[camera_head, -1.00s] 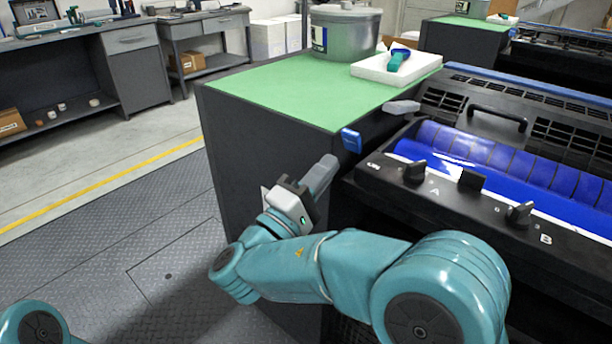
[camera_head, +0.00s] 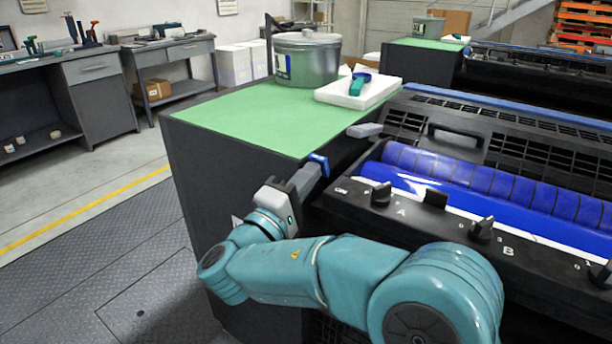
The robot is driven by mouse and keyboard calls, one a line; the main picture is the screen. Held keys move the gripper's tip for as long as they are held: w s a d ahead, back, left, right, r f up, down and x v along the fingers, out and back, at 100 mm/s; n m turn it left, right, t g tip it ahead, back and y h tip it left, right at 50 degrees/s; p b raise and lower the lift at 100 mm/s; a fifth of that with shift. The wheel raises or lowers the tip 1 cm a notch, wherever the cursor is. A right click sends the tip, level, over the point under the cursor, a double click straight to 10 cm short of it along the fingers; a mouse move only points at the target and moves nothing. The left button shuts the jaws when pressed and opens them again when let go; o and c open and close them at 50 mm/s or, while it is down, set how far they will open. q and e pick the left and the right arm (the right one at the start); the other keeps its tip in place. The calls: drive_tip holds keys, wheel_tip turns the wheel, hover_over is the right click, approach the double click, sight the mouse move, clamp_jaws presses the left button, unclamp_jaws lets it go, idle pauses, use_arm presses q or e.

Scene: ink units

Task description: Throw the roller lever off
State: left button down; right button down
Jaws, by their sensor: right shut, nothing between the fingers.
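A blue-ended lever (camera_head: 319,161) sticks out at the left end of the ink unit (camera_head: 345,205), beside the green-topped cabinet. A grey lever (camera_head: 365,130) stands farther back on the same end. Which of the two is the roller lever, I cannot tell. My right gripper (camera_head: 308,176) is shut and empty. Its fingertips overlap the near side of the blue lever end and hide part of it; whether they touch is unclear. My left gripper is not in view.
Black knobs (camera_head: 381,194) marked A and B line the unit's front edge, before the blue roller (camera_head: 480,180). A metal pot (camera_head: 307,62) and a white tray (camera_head: 330,94) with a teal-handled tool stand on the green cabinet top (camera_head: 235,113). Open floor lies left.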

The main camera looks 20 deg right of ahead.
drive_tip(key=w+d+r+g+y+p, duration=0.2)
drive_tip(key=w+d+g+y+p, duration=0.2)
drive_tip(key=p, duration=0.6)
drive_tip(key=w+d+y, duration=0.1)
drive_tip(key=d+y, duration=0.1)
drive_tip(key=d, duration=0.1)
drive_tip(key=shift+w+r+g, duration=0.15)
drive_tip(key=shift+r+g, duration=0.15)
drive_tip(key=shift+g, duration=0.1)
drive_tip(key=shift+y, duration=0.3)
